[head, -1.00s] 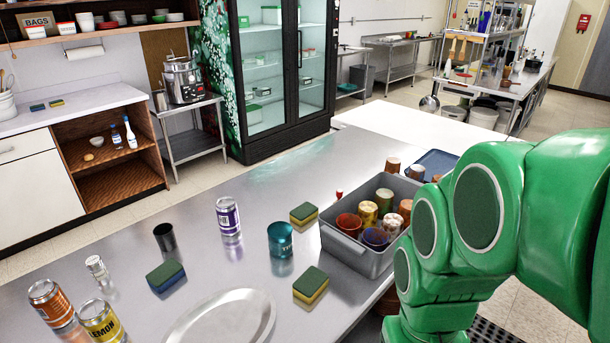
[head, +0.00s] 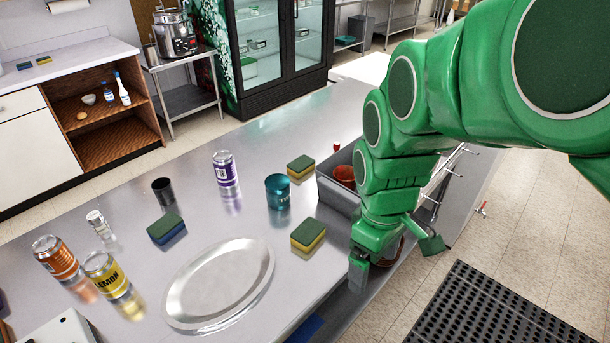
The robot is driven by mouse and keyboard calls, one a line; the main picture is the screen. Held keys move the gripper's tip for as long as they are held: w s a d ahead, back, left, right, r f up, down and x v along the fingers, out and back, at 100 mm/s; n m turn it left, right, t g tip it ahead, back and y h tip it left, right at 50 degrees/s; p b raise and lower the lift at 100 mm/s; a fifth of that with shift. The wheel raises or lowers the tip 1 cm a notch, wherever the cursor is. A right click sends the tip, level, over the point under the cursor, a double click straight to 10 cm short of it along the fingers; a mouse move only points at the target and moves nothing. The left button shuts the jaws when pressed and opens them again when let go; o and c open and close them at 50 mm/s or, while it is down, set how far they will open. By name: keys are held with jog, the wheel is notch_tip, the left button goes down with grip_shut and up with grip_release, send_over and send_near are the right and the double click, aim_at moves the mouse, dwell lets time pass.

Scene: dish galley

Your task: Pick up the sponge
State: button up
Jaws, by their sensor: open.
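Several sponges are in the head view. A green-and-yellow sponge (head: 308,238) lies on the metal counter, left of my gripper and nearest to it. Another green-and-yellow sponge (head: 301,168) lies farther back, beside the grey bin. A green-and-blue sponge (head: 166,230) lies farther left, behind the oval plate. My gripper (head: 395,258) points down at the counter's right edge, in front of the bin. Its fingers are spread, with no sponge between them. Two small sponges (head: 44,61) (head: 24,66) lie on the white counter at the back left.
The grey bin (head: 338,195) with cups is partly hidden by my arm. A teal cup (head: 279,192), purple can (head: 225,172), black cup (head: 163,191), shaker (head: 98,222), orange can (head: 57,258), yellow can (head: 105,275) and silver plate (head: 220,283) stand on the metal counter (head: 130,185).

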jog(key=w+a+f+n, duration=0.2)
jog(key=w+n, duration=0.3)
jog(key=w, duration=0.1)
jog(key=w+a+f+n, duration=0.2)
jog(key=w+a+n, duration=0.1)
jog(key=w+n, duration=0.25)
jog(key=n+t, duration=0.1)
jog(key=n, duration=0.8)
send_over(308, 230)
jog(key=s, duration=0.1)
notch_tip(308, 230, down, 6)
jog(key=shift+f, duration=0.1)
jog(key=shift+w+f, duration=0.1)
jog(key=shift+f, duration=1.25)
jog(key=shift+w+f, duration=0.25)
jog(key=shift+f, duration=1.05)
jog(key=shift+w+f, duration=0.2)
jog(key=shift+f, duration=1.1)
jog(key=c, duration=1)
